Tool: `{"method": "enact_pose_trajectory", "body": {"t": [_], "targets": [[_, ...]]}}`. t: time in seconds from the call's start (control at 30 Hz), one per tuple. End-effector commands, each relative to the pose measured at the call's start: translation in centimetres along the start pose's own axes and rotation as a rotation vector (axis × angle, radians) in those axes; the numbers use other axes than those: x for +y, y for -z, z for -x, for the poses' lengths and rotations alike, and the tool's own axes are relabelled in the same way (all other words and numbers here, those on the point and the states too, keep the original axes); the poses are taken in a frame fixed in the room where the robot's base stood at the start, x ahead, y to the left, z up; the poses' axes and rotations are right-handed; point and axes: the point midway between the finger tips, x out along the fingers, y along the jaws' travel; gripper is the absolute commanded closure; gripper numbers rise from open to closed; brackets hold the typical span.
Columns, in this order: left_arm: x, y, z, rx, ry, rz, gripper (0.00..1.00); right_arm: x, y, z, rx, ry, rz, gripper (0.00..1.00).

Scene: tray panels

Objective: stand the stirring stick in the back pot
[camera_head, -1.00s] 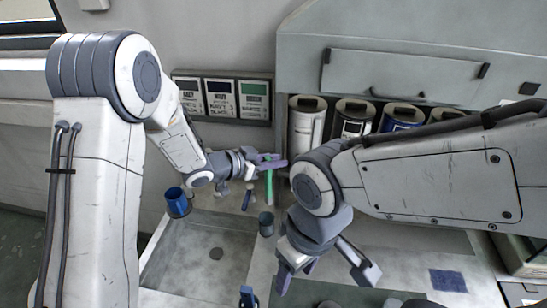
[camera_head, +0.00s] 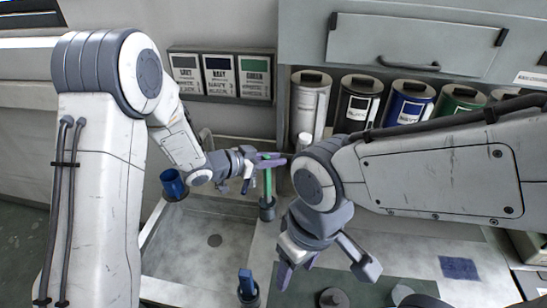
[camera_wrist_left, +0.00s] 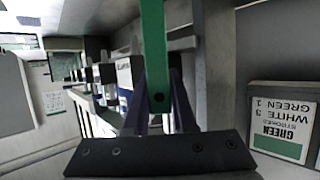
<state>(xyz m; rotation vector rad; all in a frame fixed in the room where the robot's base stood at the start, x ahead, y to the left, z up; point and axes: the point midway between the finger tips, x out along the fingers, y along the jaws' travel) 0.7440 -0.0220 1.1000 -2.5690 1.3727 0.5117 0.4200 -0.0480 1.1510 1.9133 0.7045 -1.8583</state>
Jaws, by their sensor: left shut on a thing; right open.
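The green stirring stick (camera_head: 268,183) is upright in the head view, held by my left gripper (camera_head: 271,161), which is shut on it near its upper part. Its lower end meets the mouth of the dark grey back pot (camera_head: 267,213); how deep it reaches is hard to tell. The stick also shows close up in the left wrist view (camera_wrist_left: 153,50), between the fingers. My right gripper (camera_head: 325,270) is open and empty, to the right and nearer the front than the back pot.
A front pot (camera_head: 249,299) holds a blue item. Label cards (camera_head: 220,76) hang on the wall, and paint canisters (camera_head: 407,104) stand at the back right. A blue patch (camera_head: 459,268) lies on the right worktop.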

Motion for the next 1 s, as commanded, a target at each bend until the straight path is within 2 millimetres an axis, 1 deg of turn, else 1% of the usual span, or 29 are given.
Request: {"method": "enact_pose_trajectory", "body": {"t": [0.03, 0.5, 0.9, 0.93, 0.97, 1.0], "targets": [[0.0, -0.7, -0.3, 0.000, 0.000, 0.000, 1.00, 0.1, 0.0, -0.6, 0.000, 0.000, 0.000, 0.40], [0.0, -3.8, -1.6, 0.001, 0.000, 0.000, 1.00, 0.2, -0.2, -3.2, 0.000, 0.000, 0.002, 0.40], [0.0, -4.1, -1.7, 0.001, 0.000, 0.000, 1.00, 0.2, -0.2, -3.4, 0.000, 0.000, 0.002, 0.40], [0.0, -4.1, -1.7, 0.001, 0.000, 0.000, 0.68, 0.2, -0.2, -3.4, 0.000, 0.000, 0.002, 0.40], [0.0, -4.1, -1.7, 0.001, 0.000, 0.000, 0.57, 0.2, -0.2, -3.4, 0.000, 0.000, 0.002, 0.40], [0.0, -4.1, -1.7, 0.001, 0.000, 0.000, 0.42, 0.2, -0.2, -3.4, 0.000, 0.000, 0.002, 0.40]]}}
